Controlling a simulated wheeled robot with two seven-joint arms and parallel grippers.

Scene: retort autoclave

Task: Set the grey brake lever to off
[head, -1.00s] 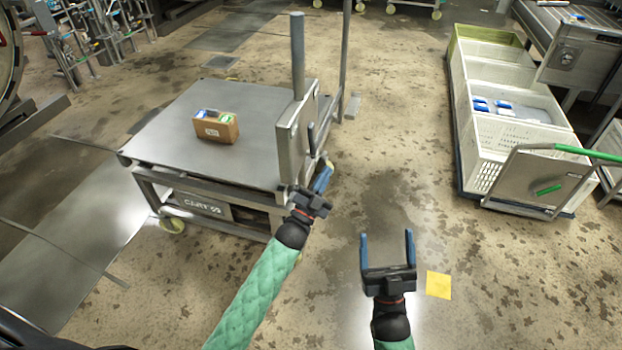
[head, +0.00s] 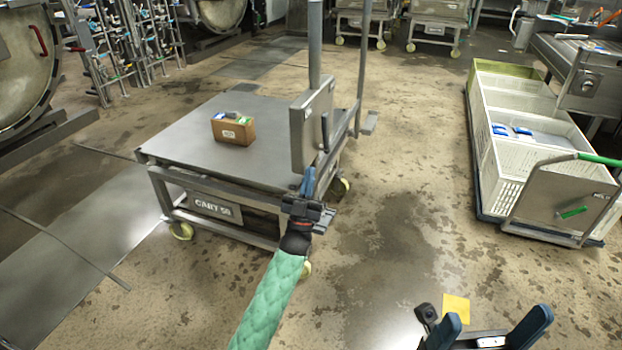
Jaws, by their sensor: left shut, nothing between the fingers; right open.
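The steel cart (head: 185,150) stands left of centre, with an upright metal plate (head: 303,138) at its right end. A narrow dark grey lever (head: 325,131) stands nearly upright at that plate's right edge; I take it for the brake lever. Its lower part is close to my gripper, and any off marking is too small to read. My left gripper (head: 308,178) is shut and empty, its blue fingers pointing up just below and left of the lever. I cannot tell whether they touch it. My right gripper (head: 493,328) is open and empty at the bottom right, away from the cart.
A small cardboard box (head: 234,130) with coloured items sits on the cart top. A trolley of white crates (head: 545,170) stands at the right. A yellow sheet (head: 456,308) lies on the floor near my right gripper. The floor between cart and trolley is clear.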

